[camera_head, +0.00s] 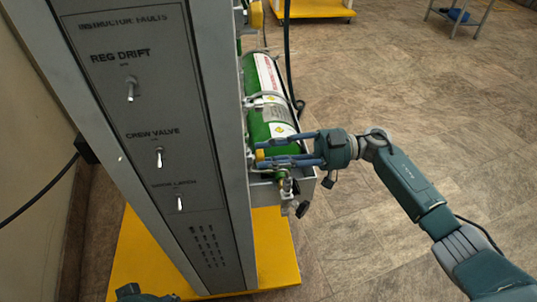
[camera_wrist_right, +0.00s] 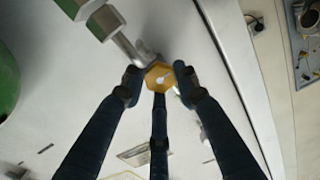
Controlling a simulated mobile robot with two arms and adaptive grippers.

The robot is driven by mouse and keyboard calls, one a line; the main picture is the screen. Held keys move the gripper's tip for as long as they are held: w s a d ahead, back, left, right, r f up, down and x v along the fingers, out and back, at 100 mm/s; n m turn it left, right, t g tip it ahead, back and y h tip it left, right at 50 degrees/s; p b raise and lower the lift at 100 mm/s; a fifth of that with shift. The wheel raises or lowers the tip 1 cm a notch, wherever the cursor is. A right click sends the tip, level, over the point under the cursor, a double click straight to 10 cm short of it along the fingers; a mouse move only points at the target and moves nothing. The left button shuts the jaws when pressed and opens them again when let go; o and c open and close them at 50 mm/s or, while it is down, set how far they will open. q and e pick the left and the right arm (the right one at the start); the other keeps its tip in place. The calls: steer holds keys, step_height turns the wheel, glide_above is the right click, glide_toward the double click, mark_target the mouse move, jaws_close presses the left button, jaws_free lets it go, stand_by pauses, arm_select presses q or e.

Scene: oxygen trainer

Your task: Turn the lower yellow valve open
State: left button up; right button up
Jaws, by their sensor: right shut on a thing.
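The lower yellow valve (camera_head: 260,155) sits on the right side of the grey panel cabinet, beside the lower end of a green cylinder. In the right wrist view it is a yellow six-sided knob (camera_wrist_right: 160,77) with a pale centre. My right gripper (camera_head: 264,152) reaches in from the right, with its fingers around the knob. It is shut on the knob, with fingertips on both sides and a third finger below it in the wrist view. The fingers hide part of the valve in the head view.
The grey cabinet (camera_head: 163,150) with several toggle switches stands close on the left, on a yellow base (camera_head: 272,250). The green cylinder (camera_head: 262,80) lies strapped along its side. A black hose (camera_head: 287,45) runs past it.

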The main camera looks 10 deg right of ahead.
steer(key=n, duration=0.5)
steer(key=shift+n, duration=0.3)
stand_by(0.5)
steer(key=o, duration=1.2)
steer(key=shift+c, duration=0.2)
steer(key=shift+d, duration=0.15)
steer(key=d, duration=1.2)
steer(key=shift+a, duration=0.1)
